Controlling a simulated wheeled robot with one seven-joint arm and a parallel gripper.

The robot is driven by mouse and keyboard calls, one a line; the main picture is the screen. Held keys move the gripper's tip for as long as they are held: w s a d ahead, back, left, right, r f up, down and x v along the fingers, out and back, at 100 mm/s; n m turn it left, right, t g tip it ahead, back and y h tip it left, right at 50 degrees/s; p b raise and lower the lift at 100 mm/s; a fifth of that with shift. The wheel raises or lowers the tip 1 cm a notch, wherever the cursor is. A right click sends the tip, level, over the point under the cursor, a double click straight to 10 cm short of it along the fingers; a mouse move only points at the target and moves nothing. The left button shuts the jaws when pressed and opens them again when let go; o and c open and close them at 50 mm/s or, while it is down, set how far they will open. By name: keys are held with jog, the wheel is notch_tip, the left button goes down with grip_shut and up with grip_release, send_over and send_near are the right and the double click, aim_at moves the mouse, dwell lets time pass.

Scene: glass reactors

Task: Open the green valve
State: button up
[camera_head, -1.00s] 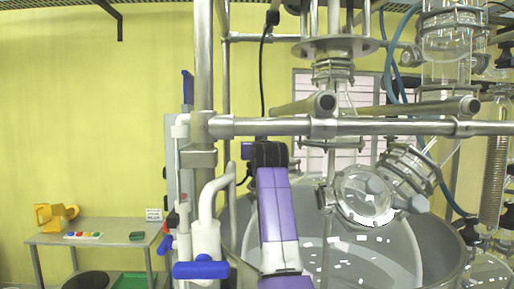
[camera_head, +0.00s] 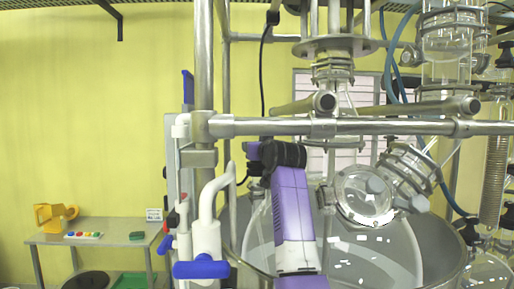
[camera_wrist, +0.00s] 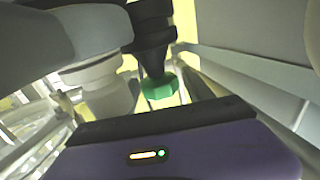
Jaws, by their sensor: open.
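The green valve (camera_wrist: 160,88) shows in the wrist view as a small faceted green knob, a little above the middle of the picture. A dark, stepped stem-like part (camera_wrist: 150,30) stands directly above it. My gripper (camera_wrist: 165,118) shows at the bottom of the wrist view as a purple body with a black edge. It is open, and the knob appears just beyond that edge. I cannot tell the gap between them, and the fingertips are not clearly seen. In the head view my purple arm reaches up in front of the reactor; I cannot make out the green valve there.
Large pale grey parts flank the knob in the wrist view. In the head view a steel pipe (camera_head: 400,127) crosses above my arm. A blue-handled valve (camera_head: 201,269) stands close to its left, and a glass vessel (camera_head: 364,195) to its right. A side table (camera_head: 95,238) stands at the left.

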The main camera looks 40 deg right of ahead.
jog(key=b+v, duration=0.1)
jog(key=v, duration=0.6)
jog(key=shift+s+b, duration=0.3)
jog(key=shift+s, duration=0.1)
jog(key=shift+a, duration=0.15)
